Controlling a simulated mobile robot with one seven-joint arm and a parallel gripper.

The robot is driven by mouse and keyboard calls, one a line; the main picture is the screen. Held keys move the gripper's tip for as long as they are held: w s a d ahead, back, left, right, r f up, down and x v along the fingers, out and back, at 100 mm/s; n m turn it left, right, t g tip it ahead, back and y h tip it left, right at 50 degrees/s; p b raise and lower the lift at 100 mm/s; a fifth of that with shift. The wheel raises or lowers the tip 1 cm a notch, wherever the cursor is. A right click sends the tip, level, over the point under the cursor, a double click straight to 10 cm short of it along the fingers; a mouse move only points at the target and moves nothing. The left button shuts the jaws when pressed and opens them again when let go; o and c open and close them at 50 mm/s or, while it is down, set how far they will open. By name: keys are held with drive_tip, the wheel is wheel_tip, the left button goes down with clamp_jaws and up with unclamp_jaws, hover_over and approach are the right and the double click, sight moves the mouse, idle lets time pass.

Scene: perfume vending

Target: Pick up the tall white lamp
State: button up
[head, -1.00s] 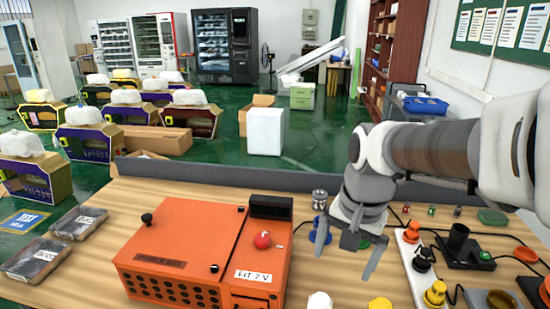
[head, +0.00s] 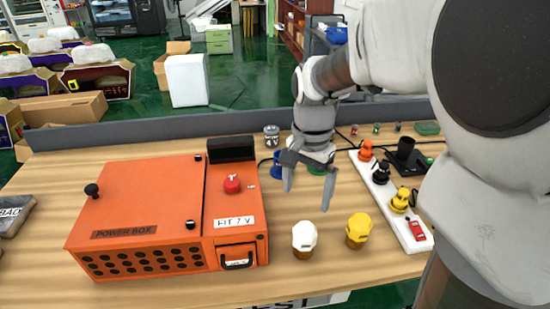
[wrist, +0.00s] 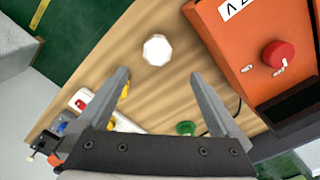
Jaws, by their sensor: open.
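The white lamp (head: 304,236), a faceted white cap on a brown base, stands upright on the table right of the orange power box. In the wrist view its white top (wrist: 157,50) shows just beyond the fingertips, roughly centred between them. My gripper (head: 307,198) is open and empty, above the table and apart from the lamp, fingers pointing down. In the wrist view the gripper (wrist: 160,75) has its fingers spread wide. A yellow lamp (head: 359,230) stands close to the right of the white one; the finger partly hides it in the wrist view.
The orange power box (head: 150,205) with a red button (head: 232,183) stands left of the lamps. A white power strip (head: 415,236) with coloured plugs lies to the right. Blue and green round items sit behind the gripper.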

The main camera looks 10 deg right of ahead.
sight(303, 228)
wheel_tip(303, 228, down, 12)
drive_tip(key=shift+r+b, duration=0.2)
drive_tip(key=shift+b, duration=0.85)
drive_tip(key=f, duration=0.1)
drive_tip(key=f+b, duration=0.1)
drive_tip(key=f, duration=0.3)
drive_tip(key=shift+s+d+f, duration=0.1)
drive_tip(key=shift+s+d, duration=0.05)
drive_tip(key=shift+d, duration=0.1)
drive_tip(key=c, duration=1.4)
wheel_tip(303, 228, up, 10)
drive_tip(key=shift+r+p, duration=0.1)
drive_tip(key=shift+p, duration=0.9)
